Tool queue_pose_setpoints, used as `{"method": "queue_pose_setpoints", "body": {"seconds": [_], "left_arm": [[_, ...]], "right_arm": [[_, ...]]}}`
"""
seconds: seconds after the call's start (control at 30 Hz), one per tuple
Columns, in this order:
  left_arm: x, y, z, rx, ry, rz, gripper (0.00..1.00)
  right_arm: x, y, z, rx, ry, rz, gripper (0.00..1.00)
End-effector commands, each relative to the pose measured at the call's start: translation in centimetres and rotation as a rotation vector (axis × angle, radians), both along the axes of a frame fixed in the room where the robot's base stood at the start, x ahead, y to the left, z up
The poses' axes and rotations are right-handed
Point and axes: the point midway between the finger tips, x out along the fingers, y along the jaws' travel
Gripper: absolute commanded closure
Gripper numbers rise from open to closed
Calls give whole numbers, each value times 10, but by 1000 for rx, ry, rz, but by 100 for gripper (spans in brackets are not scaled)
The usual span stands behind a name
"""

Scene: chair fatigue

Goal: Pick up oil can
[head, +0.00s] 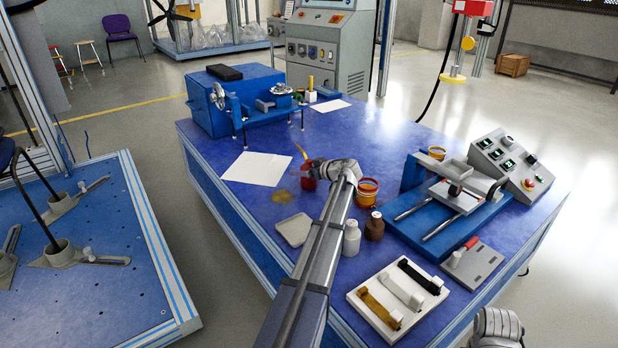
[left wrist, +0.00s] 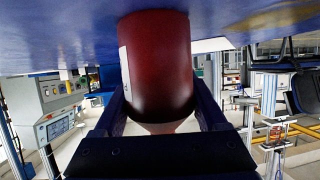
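The oil can (head: 308,183) has a dark red body and a thin yellow spout pointing up and left. It is upright at the middle of the blue table, partly behind my left wrist. My left gripper (left wrist: 160,98) is at the can, with one finger on each side of its body. In the left wrist view, which is upside down, the red can (left wrist: 158,60) fills nearly all the space between the fingers. Whether the fingers press on it cannot be told. Part of my right arm shows at the bottom right; its fingers are out of view.
A red and yellow tub (head: 367,192), a white bottle (head: 351,236) and a brown bottle (head: 374,228) stand right of the can. A grey tray (head: 294,229) lies in front. White paper (head: 256,168) lies to the left. A blue slide fixture (head: 420,235) stands right.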

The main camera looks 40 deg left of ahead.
Motion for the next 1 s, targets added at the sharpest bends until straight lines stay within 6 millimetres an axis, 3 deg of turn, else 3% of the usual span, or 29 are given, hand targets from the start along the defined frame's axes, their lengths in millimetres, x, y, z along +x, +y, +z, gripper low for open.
{"method": "queue_pose_setpoints", "body": {"seconds": [0.07, 0.6, 1.0], "left_arm": [[0, 0, 0, 0, 0, 0, 40], [0, 0, 0, 0, 0, 0, 100], [0, 0, 1, 1, 0, 0, 100]], "right_arm": [[0, 0, 0, 0, 0, 0, 50], [0, 0, 0, 0, 0, 0, 50], [0, 0, 1, 0, 0, 0, 50]]}}
